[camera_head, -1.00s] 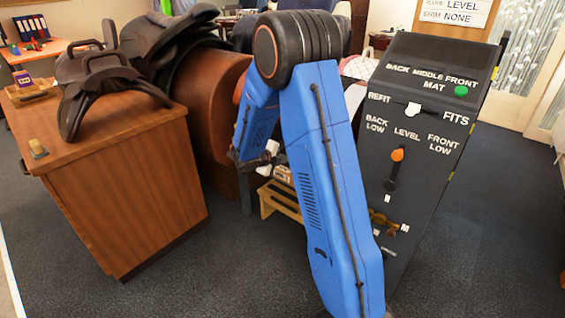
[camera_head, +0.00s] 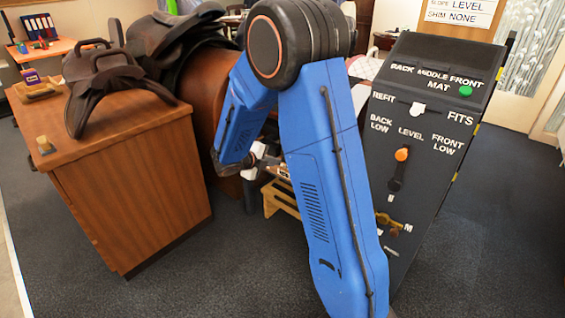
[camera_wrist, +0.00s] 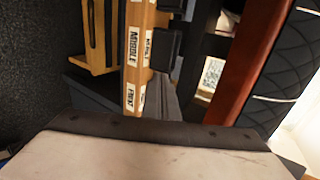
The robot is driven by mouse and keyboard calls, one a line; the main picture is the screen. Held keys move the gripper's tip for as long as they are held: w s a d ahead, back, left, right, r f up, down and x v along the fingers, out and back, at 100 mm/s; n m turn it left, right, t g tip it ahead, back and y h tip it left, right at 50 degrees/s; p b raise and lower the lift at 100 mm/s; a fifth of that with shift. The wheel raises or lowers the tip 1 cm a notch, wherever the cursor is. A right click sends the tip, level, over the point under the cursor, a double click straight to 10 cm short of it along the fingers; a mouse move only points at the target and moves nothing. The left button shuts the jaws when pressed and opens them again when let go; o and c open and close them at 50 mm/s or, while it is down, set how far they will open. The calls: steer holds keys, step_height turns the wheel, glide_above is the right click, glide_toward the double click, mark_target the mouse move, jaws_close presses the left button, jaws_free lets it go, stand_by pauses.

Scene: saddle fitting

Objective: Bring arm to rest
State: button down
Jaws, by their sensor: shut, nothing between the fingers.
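My blue arm (camera_head: 330,190) is folded in front of the camera in the head view, with its black elbow joint at the top. My gripper (camera_head: 268,163) shows only partly behind the arm, low near the wooden rack. It is shut and empty. In the wrist view, a wooden rack (camera_wrist: 139,55) with labels reading MIDDLE and FRONT stands ahead. A pale slab with a dark edge (camera_wrist: 150,150) fills the bottom of that view; I cannot tell what it is.
A wooden cabinet (camera_head: 135,190) at left bears a dark saddle (camera_head: 110,85). A brown saddle horse (camera_head: 205,85) with a larger saddle (camera_head: 175,40) stands behind. A black panel (camera_head: 425,150) with LEVEL and FITS markings stands at right. Dark carpet (camera_head: 490,240) is clear at far right.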

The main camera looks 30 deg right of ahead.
steer(key=shift+v, duration=1.8)
